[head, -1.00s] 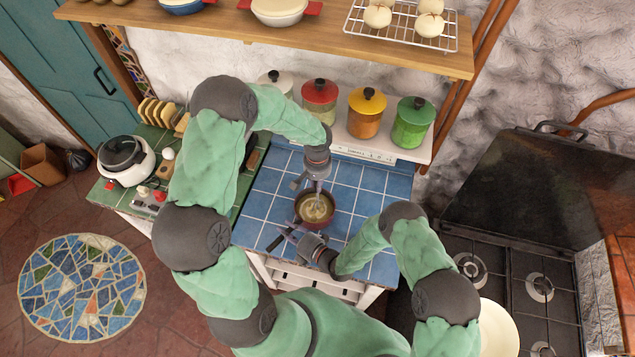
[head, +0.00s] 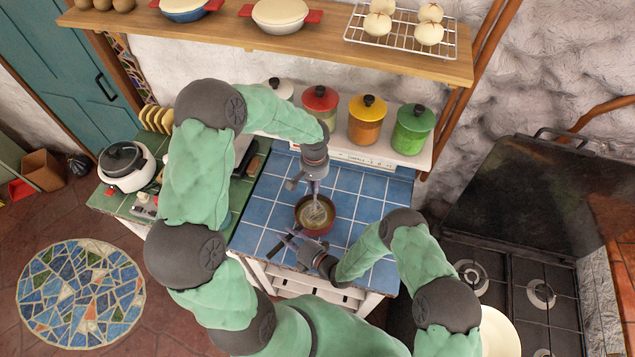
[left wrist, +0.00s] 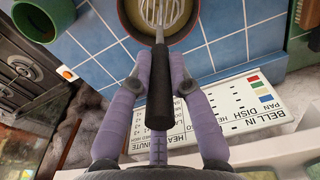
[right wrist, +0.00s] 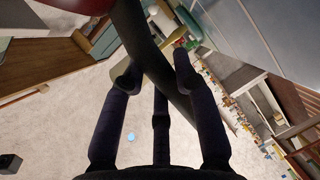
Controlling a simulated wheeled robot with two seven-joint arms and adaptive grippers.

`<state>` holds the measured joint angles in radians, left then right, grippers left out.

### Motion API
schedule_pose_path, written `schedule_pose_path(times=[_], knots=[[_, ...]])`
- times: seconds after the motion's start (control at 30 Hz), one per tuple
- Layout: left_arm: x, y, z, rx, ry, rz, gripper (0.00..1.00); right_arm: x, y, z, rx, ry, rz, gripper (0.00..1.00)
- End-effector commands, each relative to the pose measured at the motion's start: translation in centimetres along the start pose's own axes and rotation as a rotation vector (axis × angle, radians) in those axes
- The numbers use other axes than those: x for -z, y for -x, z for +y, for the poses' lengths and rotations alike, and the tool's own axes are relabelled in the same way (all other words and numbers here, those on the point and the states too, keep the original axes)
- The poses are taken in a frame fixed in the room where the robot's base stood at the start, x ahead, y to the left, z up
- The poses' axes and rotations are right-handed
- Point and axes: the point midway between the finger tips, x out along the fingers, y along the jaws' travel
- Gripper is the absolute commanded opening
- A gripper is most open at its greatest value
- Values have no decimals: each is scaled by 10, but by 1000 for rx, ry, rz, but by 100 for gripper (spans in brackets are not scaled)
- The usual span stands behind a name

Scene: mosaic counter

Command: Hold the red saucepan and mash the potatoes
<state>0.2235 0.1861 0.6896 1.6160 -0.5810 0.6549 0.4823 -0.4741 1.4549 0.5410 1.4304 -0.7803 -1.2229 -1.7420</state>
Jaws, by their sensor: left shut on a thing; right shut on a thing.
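The red saucepan (head: 326,232) sits on the blue-tiled counter (head: 350,198), with yellowish potatoes (left wrist: 198,28) inside. Its black handle (right wrist: 143,38) points to the lower left in the head view. My right gripper (head: 288,238) is shut on that handle; its fingers (right wrist: 155,62) straddle it in the right wrist view. My left gripper (head: 316,184) is above the pan, shut on the black grip (left wrist: 160,100) of a masher. The masher's wire head (left wrist: 160,12) is inside the pan; its depth in the potatoes is hard to tell.
Lidded jars, including a green one (head: 413,130), stand on a ledge behind the counter. A wooden shelf (head: 300,45) hangs above. A black stove (head: 515,275) is at the right; a white cooker (head: 127,163) is at the left. Blue tiles beside the pan are clear.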

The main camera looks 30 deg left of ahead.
Motion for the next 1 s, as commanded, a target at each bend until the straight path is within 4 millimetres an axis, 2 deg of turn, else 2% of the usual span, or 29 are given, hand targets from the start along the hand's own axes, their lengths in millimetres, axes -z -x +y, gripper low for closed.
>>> schedule_pose_path(times=[0.2,0.57,1.0], knots=[[-5,0,-12,1,0,1,0,0,0,0,0,0,0,0],[-6,-1,-12,0,-1,1,0,0,0,0,0,0,0,0],[-5,-28,-12,0,-1,1,0,0,0,0,0,0,0,0]])
